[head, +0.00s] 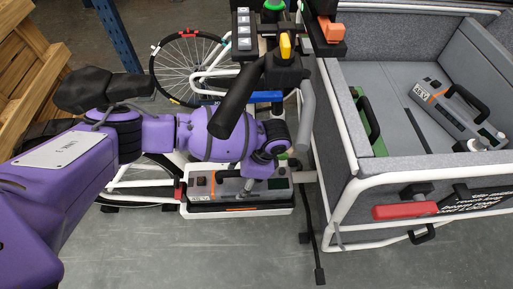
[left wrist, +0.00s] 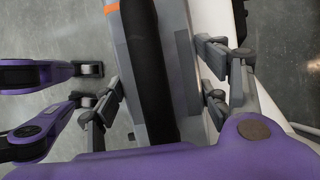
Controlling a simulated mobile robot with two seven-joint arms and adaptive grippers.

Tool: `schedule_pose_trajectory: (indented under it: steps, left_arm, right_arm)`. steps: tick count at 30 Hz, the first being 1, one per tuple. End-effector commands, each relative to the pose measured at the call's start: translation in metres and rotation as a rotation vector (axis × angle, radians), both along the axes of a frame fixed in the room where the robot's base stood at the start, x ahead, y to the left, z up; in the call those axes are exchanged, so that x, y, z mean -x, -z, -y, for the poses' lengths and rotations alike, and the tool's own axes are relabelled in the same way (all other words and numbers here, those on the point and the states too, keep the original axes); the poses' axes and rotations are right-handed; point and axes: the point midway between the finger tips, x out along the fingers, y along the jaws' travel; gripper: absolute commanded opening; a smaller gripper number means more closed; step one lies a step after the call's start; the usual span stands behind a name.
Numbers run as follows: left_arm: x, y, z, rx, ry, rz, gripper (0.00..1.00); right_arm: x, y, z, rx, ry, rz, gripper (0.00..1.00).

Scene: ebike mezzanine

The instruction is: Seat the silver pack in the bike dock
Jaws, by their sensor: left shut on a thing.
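The silver pack (head: 228,187) is grey with a black handle and a pale label at its left end. It sits low at the bike dock (head: 240,211), a white tray on the bike frame. I cannot tell whether it is fully down. My left gripper (head: 247,184) is over the pack and shut on it. In the left wrist view the silver pack (left wrist: 124,55) shows its black handle and an orange corner, with my left fingers (left wrist: 160,100) on both sides. My right gripper is not in view.
A cargo box (head: 347,110) stands at the right. Another grey pack (head: 440,112) and a green pack (head: 374,125) are inside it. A red-handled part (head: 404,211) is on its near side. Handlebars (head: 236,102) rise behind the dock. The floor in front is clear.

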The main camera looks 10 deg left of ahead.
Motion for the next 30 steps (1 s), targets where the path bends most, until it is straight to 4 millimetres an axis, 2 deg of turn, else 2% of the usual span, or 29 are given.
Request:
schedule_pose_trajectory:
  steps: [8,20,21,25,30]
  left_arm:
    - [-0.002,0.026,0.000,-0.001,-0.001,0.003,0.06]
    - [-0.002,0.029,0.001,0.000,0.001,0.004,0.06]
    - [0.001,0.032,0.000,0.000,0.001,0.000,0.71]
    - [0.001,0.032,0.000,0.000,0.001,0.000,0.87]
    - [0.001,0.032,0.000,0.000,0.001,-0.001,0.87]
  right_arm:
    - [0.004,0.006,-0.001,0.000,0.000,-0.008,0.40]
    - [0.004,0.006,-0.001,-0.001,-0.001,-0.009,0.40]
    - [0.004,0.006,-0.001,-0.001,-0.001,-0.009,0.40]
    - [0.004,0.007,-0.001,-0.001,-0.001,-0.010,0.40]
    - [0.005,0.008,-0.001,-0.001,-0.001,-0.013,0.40]
